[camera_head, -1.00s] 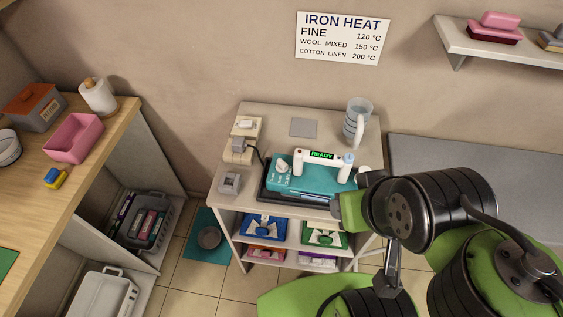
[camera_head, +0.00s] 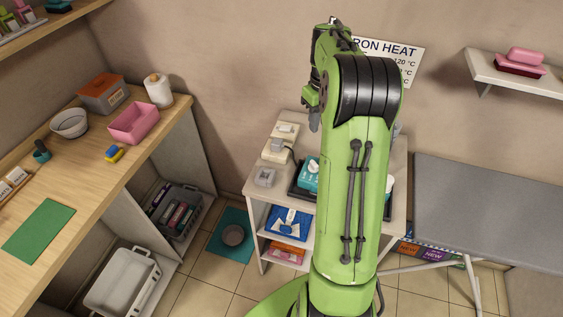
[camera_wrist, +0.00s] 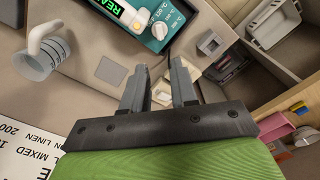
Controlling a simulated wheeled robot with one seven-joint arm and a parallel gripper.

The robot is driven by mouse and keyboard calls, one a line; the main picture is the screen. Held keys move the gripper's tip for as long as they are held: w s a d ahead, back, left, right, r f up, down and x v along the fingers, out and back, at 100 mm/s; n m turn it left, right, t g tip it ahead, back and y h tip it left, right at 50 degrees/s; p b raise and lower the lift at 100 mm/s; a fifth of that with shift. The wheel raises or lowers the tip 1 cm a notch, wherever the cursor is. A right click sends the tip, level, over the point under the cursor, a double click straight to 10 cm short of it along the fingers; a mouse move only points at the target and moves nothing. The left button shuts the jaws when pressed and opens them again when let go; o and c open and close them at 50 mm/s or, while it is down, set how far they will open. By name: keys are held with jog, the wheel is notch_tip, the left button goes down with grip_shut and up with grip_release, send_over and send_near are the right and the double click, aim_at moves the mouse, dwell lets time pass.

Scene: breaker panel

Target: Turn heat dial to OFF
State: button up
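The teal iron station (camera_head: 306,182) stands on a dark tray on the small cabinet (camera_head: 278,150). My arm hides most of it in the head view. In the wrist view its teal body (camera_wrist: 183,20) is at the top, with a lit green READY display (camera_wrist: 108,5). The heat dial (camera_wrist: 160,30) is a white knob with °C marks around it; its exact setting is too small to read. My gripper (camera_wrist: 158,66) is open and empty, its two fingers apart, with the dial beyond the fingertips and not touched.
A white power outlet block (camera_head: 277,151) and a grey square box (camera_head: 265,177) sit left of the station. A clear measuring jug (camera_wrist: 42,58) and a grey flat plate (camera_wrist: 111,71) are near the wall. An ironing board (camera_head: 480,195) is at right, a wooden counter (camera_head: 85,165) at left.

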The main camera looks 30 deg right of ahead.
aim_at(314, 163)
notch_tip(314, 163, down, 16)
jog(key=shift+d+f+b, duration=0.1)
jog(key=shift+b, duration=0.6)
grip_shut()
